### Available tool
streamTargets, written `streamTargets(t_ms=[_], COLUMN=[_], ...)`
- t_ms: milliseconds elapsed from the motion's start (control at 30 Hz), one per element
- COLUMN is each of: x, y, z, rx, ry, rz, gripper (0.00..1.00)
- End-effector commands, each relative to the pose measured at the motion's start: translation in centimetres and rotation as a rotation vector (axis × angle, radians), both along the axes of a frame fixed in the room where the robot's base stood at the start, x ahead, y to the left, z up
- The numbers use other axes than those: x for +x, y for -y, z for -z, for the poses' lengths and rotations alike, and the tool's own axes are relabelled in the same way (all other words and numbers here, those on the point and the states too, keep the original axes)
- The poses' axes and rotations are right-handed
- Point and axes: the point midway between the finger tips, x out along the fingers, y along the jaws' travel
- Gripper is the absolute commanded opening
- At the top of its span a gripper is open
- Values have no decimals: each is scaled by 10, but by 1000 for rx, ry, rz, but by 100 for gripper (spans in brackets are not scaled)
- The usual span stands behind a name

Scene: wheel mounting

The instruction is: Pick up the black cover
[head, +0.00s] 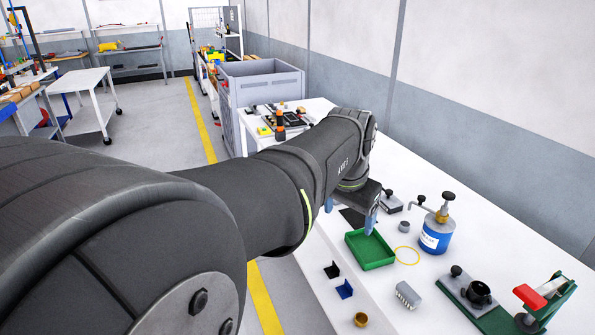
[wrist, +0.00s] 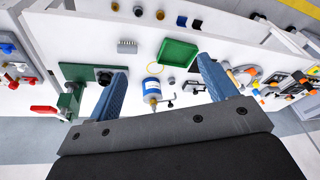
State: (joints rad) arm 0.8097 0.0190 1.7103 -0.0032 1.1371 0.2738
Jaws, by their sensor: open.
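Two black pieces could be the black cover, and I cannot tell which is meant. One is a small angled black piece (head: 332,270) on the white table, beside a blue one; it also shows at the top of the wrist view (wrist: 197,24). The other is a round black part (head: 479,292) on a green base, also in the wrist view (wrist: 104,77). My gripper (head: 349,219) is open and empty, with blue fingers, above the table near the green tray. In the wrist view my gripper (wrist: 162,65) has its fingers wide apart, with both black pieces outside the gap.
A green tray (head: 370,262), yellow ring (head: 407,256), blue canister (head: 435,238), grey ribbed block (head: 407,295), brass ring (head: 361,320) and blue angled piece (head: 344,289) lie around. A red-handled clamp (head: 530,297) stands at right. Free table lies between the small parts.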

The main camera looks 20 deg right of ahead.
Motion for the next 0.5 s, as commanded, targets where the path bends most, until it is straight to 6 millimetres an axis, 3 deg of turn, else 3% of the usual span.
streamTargets(t_ms=[33,267,500], x=[4,10,-4], y=[22,116,215], z=[0,6,30], rx=[14,72,133], ry=[-8,-30,-51], rz=[44,229,427], gripper=[78,78,78])
